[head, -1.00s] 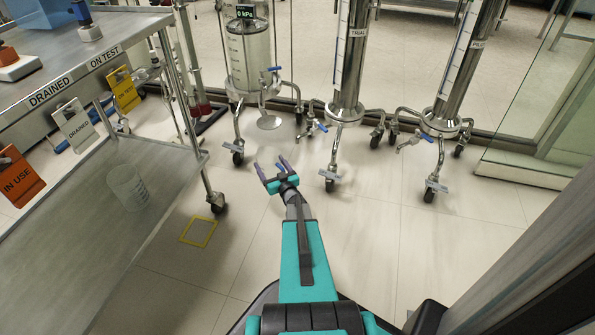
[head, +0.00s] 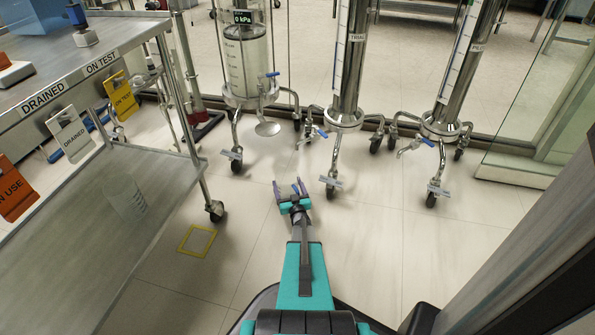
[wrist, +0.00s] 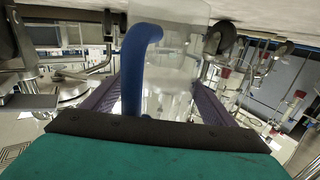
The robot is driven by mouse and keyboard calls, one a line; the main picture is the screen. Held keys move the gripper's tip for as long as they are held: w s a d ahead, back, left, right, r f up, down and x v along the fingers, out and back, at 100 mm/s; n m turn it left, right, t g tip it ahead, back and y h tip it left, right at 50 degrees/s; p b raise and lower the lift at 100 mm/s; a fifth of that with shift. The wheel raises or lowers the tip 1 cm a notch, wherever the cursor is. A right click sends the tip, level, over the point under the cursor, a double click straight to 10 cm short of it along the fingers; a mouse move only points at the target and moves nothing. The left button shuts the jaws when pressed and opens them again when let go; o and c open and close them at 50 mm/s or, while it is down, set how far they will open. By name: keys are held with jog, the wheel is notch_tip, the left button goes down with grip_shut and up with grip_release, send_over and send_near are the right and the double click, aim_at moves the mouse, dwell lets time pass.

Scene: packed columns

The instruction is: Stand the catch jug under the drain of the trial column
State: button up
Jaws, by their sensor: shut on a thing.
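The trial column (head: 348,60) is a steel column labelled TRIAL on a wheeled stand, right of centre in the head view. Its drain (head: 302,143), with a blue valve lever, points left low on the stand. My gripper (head: 289,188) is low over the floor, in front of and slightly left of the drain. In the wrist view, my gripper (wrist: 160,108) is shut on the clear catch jug (wrist: 180,45), with its blue handle between the fingers. The jug is almost invisible against the floor in the head view. I cannot tell whether it touches the floor.
A clear vessel column (head: 247,60) stands left of the trial column, and a steel column (head: 462,70) stands right. A cart (head: 60,250) fills the left, with a clear beaker (head: 125,198) on its lower shelf. A yellow square (head: 197,240) marks the floor.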

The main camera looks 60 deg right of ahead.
jog(key=w+d+b, duration=0.4)
jog(key=d+b, duration=0.1)
jog(key=d, duration=0.7)
jog(key=shift+d, duration=0.35)
jog(key=shift+w+d+f+b, duration=0.2)
jog(key=shift+d+f+b, duration=0.05)
jog(key=shift+d+b, duration=0.3)
jog(key=shift+w+d+f+b, duration=0.25)
jog(key=shift+d+b, duration=0.25)
jog(key=shift+d, duration=0.15)
jog(key=shift+w+d+f+b, duration=0.15)
jog(key=shift+d+f+b, duration=0.1)
jog(key=shift+d+b, duration=0.3)
jog(key=shift+d+f, duration=0.1)
jog(key=shift+f, duration=0.05)
jog(key=o, duration=1.1)
